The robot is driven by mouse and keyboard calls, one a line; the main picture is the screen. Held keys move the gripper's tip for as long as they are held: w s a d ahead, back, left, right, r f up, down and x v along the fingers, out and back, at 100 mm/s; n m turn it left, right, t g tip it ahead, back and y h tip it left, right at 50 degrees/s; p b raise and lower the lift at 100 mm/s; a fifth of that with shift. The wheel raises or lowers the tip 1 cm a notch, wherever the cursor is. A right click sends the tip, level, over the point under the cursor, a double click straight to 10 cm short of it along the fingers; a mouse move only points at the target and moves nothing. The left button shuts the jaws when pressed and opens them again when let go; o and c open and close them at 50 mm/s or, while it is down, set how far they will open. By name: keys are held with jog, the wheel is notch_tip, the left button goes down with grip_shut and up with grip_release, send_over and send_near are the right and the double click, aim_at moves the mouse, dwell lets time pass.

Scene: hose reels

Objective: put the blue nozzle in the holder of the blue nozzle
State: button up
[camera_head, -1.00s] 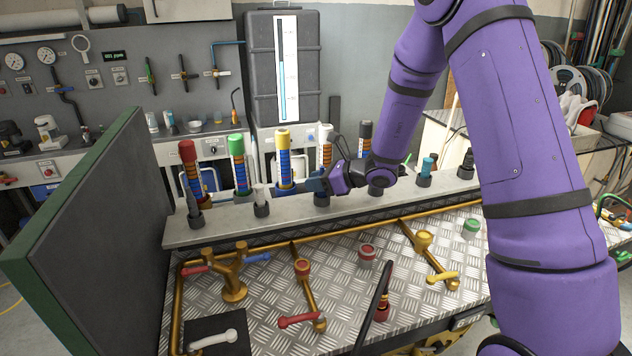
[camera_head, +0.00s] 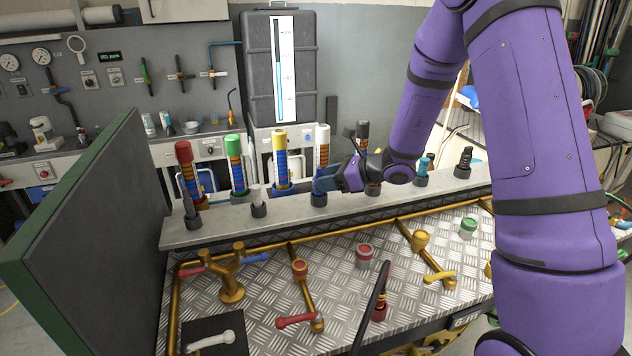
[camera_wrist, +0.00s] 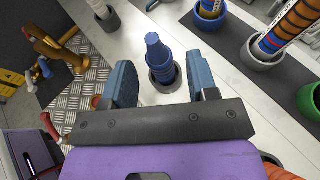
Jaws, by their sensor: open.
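The blue nozzle (camera_wrist: 157,52) stands upright in a dark grey cup-shaped holder (camera_wrist: 174,84) in the wrist view. In the head view the holder (camera_head: 318,200) is in the row along the light ledge, and the nozzle is largely hidden by my gripper (camera_head: 325,180). In the wrist view my gripper (camera_wrist: 158,64) is open, one blue finger on each side of the nozzle. The fingers look clear of it, with gaps on both sides. The nozzle's lower end is hidden inside the holder.
Other nozzles stand in holders along the ledge (camera_head: 228,230), including a teal one (camera_head: 424,165) and a white one (camera_head: 257,194). Behind are upright striped columns with red (camera_head: 183,150), green (camera_head: 233,146) and yellow (camera_head: 279,141) tops. Brass pipes and valves (camera_head: 232,288) cover the front metal plate.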

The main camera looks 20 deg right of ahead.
jog(key=v, duration=0.7)
jog(key=s+a+r+n+g+h, duration=0.1)
jog(key=s+a+r+n+g, duration=0.2)
jog(key=s+r+n, duration=0.35)
jog(key=s+a+r+n+g+h, duration=0.1)
jog(key=s+a+r+n+g, duration=0.2)
jog(key=s+r+n, duration=0.4)
jog(key=s+d+r+n+t+h, duration=0.1)
jog(key=s+d+r+n+h, duration=0.1)
jog(key=s+n, duration=0.4)
jog(key=s+d+r+n+t+h, duration=0.2)
jog(key=s+n+h, duration=0.4)
jog(key=s, duration=0.5)
jog(key=shift+s+d+r+h, duration=0.35)
jog(key=shift+d+r, duration=0.25)
jog(key=shift+d, duration=0.35)
jog(key=shift+d, duration=0.1)
